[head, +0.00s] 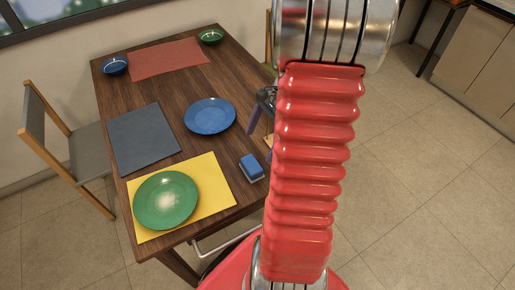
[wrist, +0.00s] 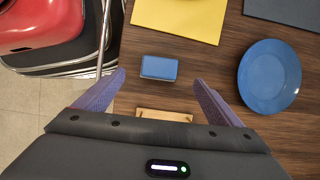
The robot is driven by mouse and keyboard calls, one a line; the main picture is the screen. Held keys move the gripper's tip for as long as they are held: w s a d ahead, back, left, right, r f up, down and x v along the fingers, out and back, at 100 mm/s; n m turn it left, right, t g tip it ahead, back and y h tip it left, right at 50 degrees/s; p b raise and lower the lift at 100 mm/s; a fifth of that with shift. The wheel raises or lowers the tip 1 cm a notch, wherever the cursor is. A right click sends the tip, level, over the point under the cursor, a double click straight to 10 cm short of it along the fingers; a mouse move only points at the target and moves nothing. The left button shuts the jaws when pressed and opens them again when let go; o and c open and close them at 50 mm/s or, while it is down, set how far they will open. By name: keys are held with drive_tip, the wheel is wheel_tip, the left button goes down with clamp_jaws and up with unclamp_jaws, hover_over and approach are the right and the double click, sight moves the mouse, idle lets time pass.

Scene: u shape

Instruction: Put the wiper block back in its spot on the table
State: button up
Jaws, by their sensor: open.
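The wiper block (head: 251,168) is blue on top with a paler lower edge. It rests on the table (head: 235,188) near its right edge, beside the yellow mat. In the wrist view the block (wrist: 159,68) lies ahead of and between my fingertips, untouched. My gripper (wrist: 160,80) is open and empty, with a purple finger on each side. In the head view my red arm hides most of it. A light wooden piece (wrist: 165,114) lies between the fingers, partly hidden by my gripper body; I cannot tell whether it marks the block's spot.
A green plate (head: 166,200) with a pale smear lies on the yellow mat (head: 217,190). A blue plate (head: 210,116), grey mat (head: 144,139), red mat (head: 165,58), blue bowl (head: 114,66) and green bowl (head: 211,36) share the table. A chair (head: 85,150) stands left.

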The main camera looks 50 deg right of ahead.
drive_tip(key=shift+d+r, duration=0.1)
drive_tip(key=shift+r, duration=0.25)
idle(0.5)
drive_tip(key=s+a+r+n+t+h, duration=0.1)
drive_tip(key=a+r+n+t+h, duration=0.1)
drive_tip(key=a+r+n, duration=0.7)
drive_tip(key=s+a+r+n+t+h, duration=0.2)
drive_tip(key=a+r+n, duration=0.6)
drive_tip(key=a, duration=1)
drive_tip(key=n, duration=0.4)
drive_tip(key=shift+r, duration=0.4)
